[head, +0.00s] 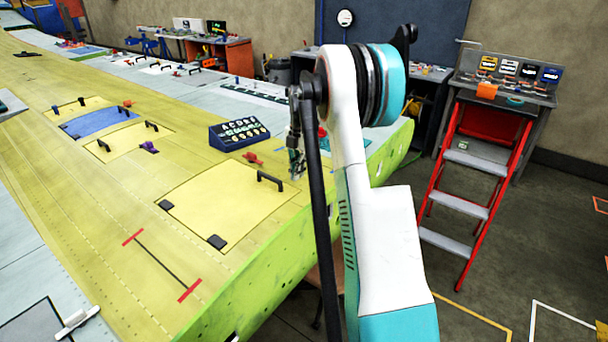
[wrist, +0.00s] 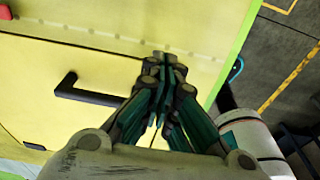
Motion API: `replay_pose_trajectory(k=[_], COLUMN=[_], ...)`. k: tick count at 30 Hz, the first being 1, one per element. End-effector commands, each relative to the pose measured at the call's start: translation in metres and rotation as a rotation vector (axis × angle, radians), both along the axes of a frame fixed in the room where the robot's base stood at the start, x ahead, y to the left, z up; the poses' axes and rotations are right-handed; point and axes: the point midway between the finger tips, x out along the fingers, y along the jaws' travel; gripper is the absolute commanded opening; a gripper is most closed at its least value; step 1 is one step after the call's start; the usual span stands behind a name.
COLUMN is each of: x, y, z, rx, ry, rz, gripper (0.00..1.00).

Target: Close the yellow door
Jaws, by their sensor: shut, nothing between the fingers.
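The largest yellow door (head: 215,207) lies flat, apparently level with the wing skin, with a black handle (head: 271,182) near its right corner and two black hinge blocks at its near left side. In the wrist view the yellow door (wrist: 45,120) and its handle (wrist: 85,92) are left of my gripper. My gripper (wrist: 165,75) is shut and empty, its fingertips over the wing surface beside the handle and apart from it. In the head view my gripper (head: 296,163) is partly hidden by my arm, just beyond the handle.
A red clamp (head: 253,158) and a dark blue tray of parts (head: 239,133) sit on the wing behind the door. Smaller yellow panels (head: 128,143) and a blue panel (head: 98,122) lie farther left. A red stepladder (head: 473,180) stands on the right.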

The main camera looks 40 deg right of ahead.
Motion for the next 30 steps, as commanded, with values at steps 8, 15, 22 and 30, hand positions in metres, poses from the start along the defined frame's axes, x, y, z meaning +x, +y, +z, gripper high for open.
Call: replay_pose_trajectory(k=[8,15,22,30], x=[0.01,0.016,0.018,0.019], y=[-0.024,-0.055,-0.068,-0.066], z=[0.035,0.061,0.072,0.073], rx=[0.0,0.0,0.0,0.0], ry=[0.0,0.0,0.0,-0.002], rz=[-0.002,-0.002,0.0,0.0], gripper=[0.0,0.0,0.0,0.0])
